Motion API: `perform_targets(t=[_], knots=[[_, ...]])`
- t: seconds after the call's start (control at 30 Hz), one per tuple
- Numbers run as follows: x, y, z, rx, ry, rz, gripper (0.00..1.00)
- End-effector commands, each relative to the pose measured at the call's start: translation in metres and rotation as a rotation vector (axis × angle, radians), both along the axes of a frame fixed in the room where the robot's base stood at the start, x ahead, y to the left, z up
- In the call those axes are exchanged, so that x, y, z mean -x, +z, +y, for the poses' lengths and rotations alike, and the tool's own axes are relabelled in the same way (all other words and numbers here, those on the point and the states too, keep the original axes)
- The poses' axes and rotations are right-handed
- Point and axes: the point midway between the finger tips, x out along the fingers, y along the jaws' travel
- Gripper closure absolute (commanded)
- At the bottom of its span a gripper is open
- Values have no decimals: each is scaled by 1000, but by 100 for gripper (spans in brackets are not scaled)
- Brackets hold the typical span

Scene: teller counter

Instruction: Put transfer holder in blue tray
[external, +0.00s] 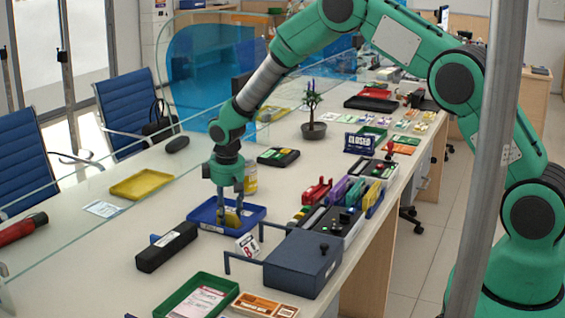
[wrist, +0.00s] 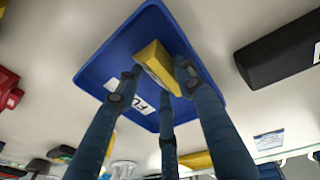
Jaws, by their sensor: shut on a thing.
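The blue tray (external: 250,212) lies on the counter in the external view. In the wrist view the blue tray (wrist: 100,66) fills the middle, with a white label partly hidden by my fingers. The transfer holder (external: 232,218) appears as a yellow wedge-shaped piece within the tray's outline. In the wrist view the transfer holder (wrist: 152,60) is between my fingertips. My gripper (external: 230,207) points down over the tray and is shut on the holder; its fingers also show in the wrist view (wrist: 158,88). I cannot tell whether the holder touches the tray floor.
A black box (external: 167,247) lies left of the tray, and a blue box (external: 302,263) stands at the front right. A small white sign (external: 247,246) and a yellow bottle (external: 251,178) are close to the tray. A green tray (external: 197,297) and yellow tray (external: 142,184) lie farther off.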

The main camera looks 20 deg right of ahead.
Motion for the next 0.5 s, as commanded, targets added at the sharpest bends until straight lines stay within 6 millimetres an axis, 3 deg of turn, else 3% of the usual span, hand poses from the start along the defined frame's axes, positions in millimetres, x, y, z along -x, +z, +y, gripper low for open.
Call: perform_targets(t=[0.23,0.27,0.5], knots=[[0,-3,0,0,0,0,89],[0,-2,0,0,0,0,56],[0,-2,0,0,0,0,54]])
